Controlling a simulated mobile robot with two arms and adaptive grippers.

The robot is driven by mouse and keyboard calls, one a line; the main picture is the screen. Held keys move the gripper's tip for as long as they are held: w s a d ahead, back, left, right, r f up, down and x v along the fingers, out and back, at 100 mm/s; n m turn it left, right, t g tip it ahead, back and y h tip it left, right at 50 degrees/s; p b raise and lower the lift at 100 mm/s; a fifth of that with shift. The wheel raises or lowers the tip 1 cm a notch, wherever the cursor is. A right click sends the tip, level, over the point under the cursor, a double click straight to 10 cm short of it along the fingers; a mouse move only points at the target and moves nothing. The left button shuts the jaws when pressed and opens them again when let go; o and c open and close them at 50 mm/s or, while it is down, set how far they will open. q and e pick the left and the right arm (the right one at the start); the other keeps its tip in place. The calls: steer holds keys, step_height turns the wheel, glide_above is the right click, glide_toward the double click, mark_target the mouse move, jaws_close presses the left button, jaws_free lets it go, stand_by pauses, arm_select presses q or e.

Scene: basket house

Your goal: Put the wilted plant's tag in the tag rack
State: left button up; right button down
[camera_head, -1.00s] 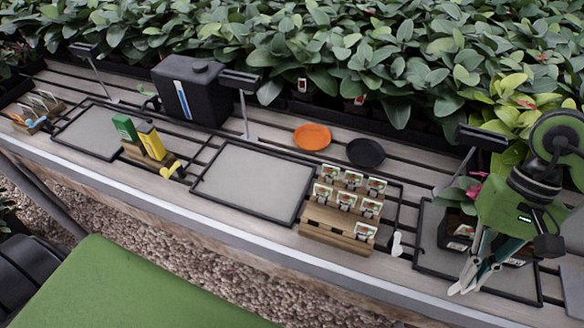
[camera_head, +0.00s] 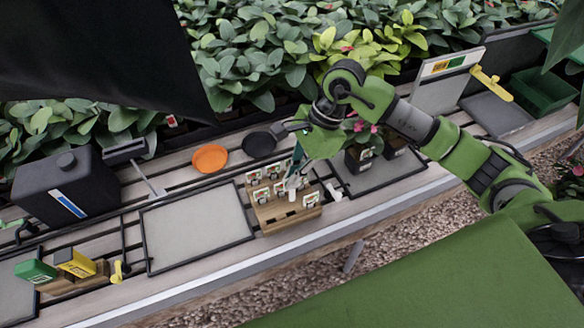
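The wooden stepped tag rack (camera_head: 288,222) stands near the middle of the bench and holds several small white picture tags (camera_head: 261,195). My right gripper (camera_head: 293,186) reaches over the rack from the right, with its fingers pointing down among the tags. The fingers are small and overlap the tags, so I cannot tell whether they are shut or hold a tag. Potted plants with pink flowers (camera_head: 358,157) stand on the tray right of the rack, partly behind my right arm. I cannot tell which plant is wilted. My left gripper is not in view.
An orange saucer (camera_head: 210,158) and a black saucer (camera_head: 258,144) lie behind the rack. An empty grey tray (camera_head: 196,228) is left of it. A black jug (camera_head: 66,188) and green and yellow boxes (camera_head: 75,262) stand farther left. Dense foliage lines the back.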

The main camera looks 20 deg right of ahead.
steer(key=shift+a+f, duration=0.15)
steer(key=shift+f, duration=0.15)
steer(key=shift+f+b, duration=0.4)
steer(key=shift+f, duration=1.1)
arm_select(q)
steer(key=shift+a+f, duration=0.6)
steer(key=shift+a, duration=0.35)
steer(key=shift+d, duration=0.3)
arm_select(e)
steer(key=shift+b, duration=0.6)
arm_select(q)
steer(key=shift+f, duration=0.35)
arm_select(e)
steer(key=shift+r, duration=0.1)
